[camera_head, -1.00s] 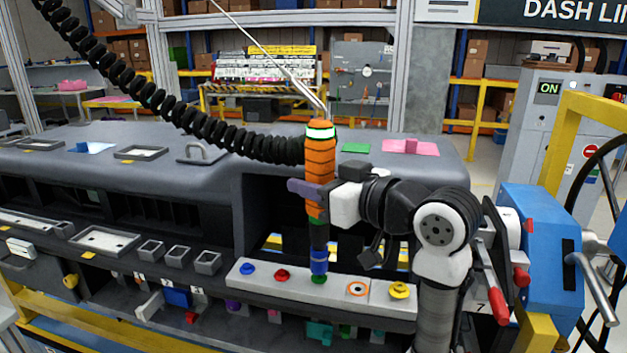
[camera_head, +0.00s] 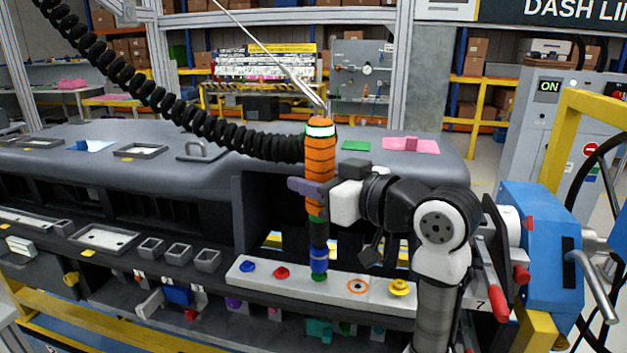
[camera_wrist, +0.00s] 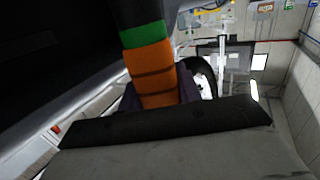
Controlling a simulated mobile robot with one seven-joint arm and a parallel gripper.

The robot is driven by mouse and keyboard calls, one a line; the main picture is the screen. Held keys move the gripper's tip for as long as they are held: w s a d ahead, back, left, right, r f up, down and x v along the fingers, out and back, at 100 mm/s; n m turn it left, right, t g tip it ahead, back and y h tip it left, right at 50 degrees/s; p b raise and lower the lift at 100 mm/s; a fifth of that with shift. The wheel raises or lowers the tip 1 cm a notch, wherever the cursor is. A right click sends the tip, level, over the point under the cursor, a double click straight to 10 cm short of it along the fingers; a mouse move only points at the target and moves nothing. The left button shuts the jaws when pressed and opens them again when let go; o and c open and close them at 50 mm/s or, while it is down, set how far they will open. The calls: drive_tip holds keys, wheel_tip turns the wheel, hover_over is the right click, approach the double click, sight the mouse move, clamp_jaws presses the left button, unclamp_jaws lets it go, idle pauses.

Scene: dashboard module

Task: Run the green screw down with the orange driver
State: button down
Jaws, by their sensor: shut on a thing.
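The orange driver (camera_head: 320,160) stands upright, hung from a cable and with a black coiled hose at its upper end. My gripper (camera_head: 312,188) is shut on its orange body from the right. The driver's blue lower end (camera_head: 319,262) is directly over the green screw (camera_head: 319,278) on the white strip (camera_head: 300,283), and seems to touch it. Most of the green screw's top is hidden under the driver. In the wrist view the driver's orange and green body (camera_wrist: 152,75) is between the jaws; its tip is out of view.
The dashboard (camera_head: 130,185) spreads left. A blue machine (camera_head: 540,250) stands right.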

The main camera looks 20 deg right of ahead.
sight(330, 164)
drive_tip(key=shift+f+b, duration=0.95)
drive_tip(key=shift+f, duration=0.4)
idle(3.6)
drive_tip(key=shift+r, duration=0.15)
drive_tip(key=shift+r+p, duration=2.35)
drive_tip(key=shift+r, duration=0.65)
drive_tip(key=shift+s+f, duration=0.1)
